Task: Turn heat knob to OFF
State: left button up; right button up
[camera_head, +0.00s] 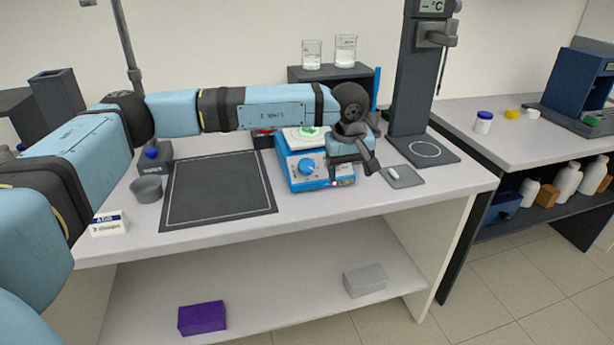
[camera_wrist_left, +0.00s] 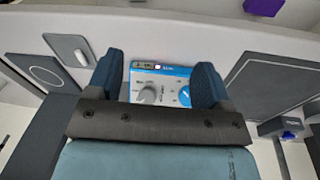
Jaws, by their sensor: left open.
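The hot plate (camera_head: 294,180) is a white and blue box on the bench. A blue knob (camera_head: 306,166) shows on its front panel, left of my left gripper (camera_head: 352,160). In the left wrist view the panel (camera_wrist_left: 140,78) lies between the two fingers of my left gripper (camera_wrist_left: 160,74), with a grey knob (camera_wrist_left: 149,96) and the blue knob (camera_wrist_left: 185,96). My left gripper is open. The grey knob is hidden behind the gripper in the head view. The knob labels are too small to read surely. A small red light (camera_head: 334,183) shows on the panel.
A dark mat (camera_head: 218,190) lies left of the hot plate, with a grey cup (camera_head: 146,189) beside it. A small grey pad with a white stir bar (camera_head: 393,173) lies right. A dark stand (camera_head: 412,90) rises behind. Two beakers (camera_head: 345,50) stand on a back shelf.

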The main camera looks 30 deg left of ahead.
aim_at(307, 164)
pick_arm(q)
jog(key=w+a+r+t+y+b, duration=0.15)
jog(key=a+r+y, duration=0.35)
jog(key=a, duration=0.6)
jog(key=shift+g+h, duration=0.25)
jog(key=shift+h, duration=0.25)
jog(key=x, duration=1.2)
jog(key=shift+w+f+b, duration=0.25)
jog(key=shift+w+b, duration=0.05)
jog(key=shift+w, duration=0.15)
jog(key=c, duration=0.9)
